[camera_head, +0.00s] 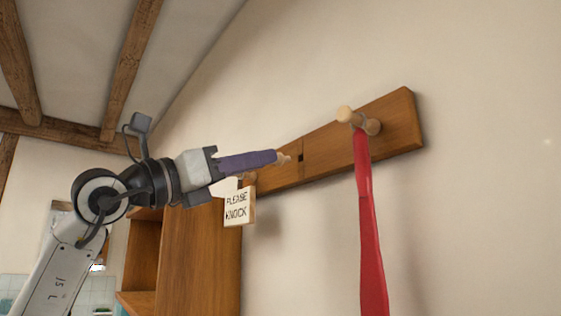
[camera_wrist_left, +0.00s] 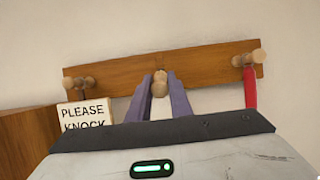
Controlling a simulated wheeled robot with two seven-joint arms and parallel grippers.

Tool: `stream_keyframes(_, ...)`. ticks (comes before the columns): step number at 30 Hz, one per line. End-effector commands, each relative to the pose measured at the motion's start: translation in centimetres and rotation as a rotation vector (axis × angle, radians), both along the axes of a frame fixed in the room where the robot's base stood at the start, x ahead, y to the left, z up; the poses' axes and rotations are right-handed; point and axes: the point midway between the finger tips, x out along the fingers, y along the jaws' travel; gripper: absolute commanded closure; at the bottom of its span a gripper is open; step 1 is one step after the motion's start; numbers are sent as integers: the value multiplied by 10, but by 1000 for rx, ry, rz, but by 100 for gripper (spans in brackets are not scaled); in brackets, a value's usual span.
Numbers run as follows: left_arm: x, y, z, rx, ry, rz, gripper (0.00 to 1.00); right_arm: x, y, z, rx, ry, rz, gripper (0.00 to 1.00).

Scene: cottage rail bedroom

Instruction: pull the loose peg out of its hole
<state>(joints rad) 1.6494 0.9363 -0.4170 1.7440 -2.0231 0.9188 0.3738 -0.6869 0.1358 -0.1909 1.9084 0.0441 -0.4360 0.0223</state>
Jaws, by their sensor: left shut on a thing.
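The loose peg is pale wood with a round knob. In the head view its end (camera_head: 285,158) shows just beyond my left gripper's purple fingertips (camera_head: 272,157). In the wrist view its knob (camera_wrist_left: 160,88) sits between the two fingertips (camera_wrist_left: 160,84), so my left gripper is shut on it. The wooden rail (camera_head: 400,112) is fixed slantwise on the wall. The wrist view does not show the hole. My right gripper is not in view.
A right-hand peg (camera_head: 346,115) holds a hanging red strap (camera_head: 367,210). A "PLEASE KNOCK" sign (camera_head: 239,207) hangs from the left-hand peg (camera_wrist_left: 78,83), close below my left gripper. A wooden cabinet (camera_head: 195,260) stands below. The wall around the rail is bare.

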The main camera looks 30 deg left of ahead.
Motion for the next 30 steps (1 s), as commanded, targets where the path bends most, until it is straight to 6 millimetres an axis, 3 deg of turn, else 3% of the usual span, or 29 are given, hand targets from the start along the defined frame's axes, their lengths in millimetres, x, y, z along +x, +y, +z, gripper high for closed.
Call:
stream_keyframes(22,-47,20,-14,0,-2,1,96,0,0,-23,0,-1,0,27)
stream_keyframes(30,-54,23,-15,0,0,0,96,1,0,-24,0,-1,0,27)
